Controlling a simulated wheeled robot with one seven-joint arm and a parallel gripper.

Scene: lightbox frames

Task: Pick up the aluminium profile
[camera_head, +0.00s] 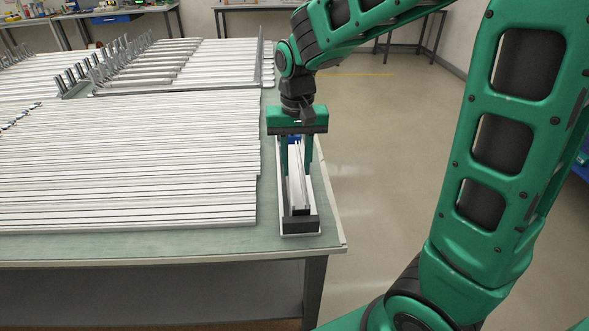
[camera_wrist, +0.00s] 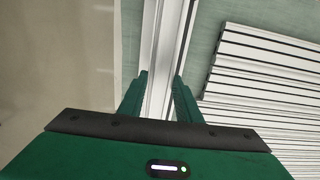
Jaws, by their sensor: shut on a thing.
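An aluminium profile (camera_head: 296,180) lies lengthwise in a narrow tray-like holder (camera_head: 300,226) with a dark end block, at the right edge of the green-topped table. My gripper (camera_head: 296,168) points down over it, with one finger on each side. In the wrist view the silver profile (camera_wrist: 160,60) runs between the two green fingers of my gripper (camera_wrist: 161,82), which are shut on it. I cannot tell whether the profile is raised from the holder. Its far end is partly hidden behind my gripper.
Many white profiles (camera_head: 130,165) lie in rows on the table (camera_head: 130,247) to the left. Metal brackets (camera_head: 100,70) stand among them farther back. Open floor (camera_head: 390,150) lies right of the table edge. Other benches (camera_head: 110,14) stand along the back wall.

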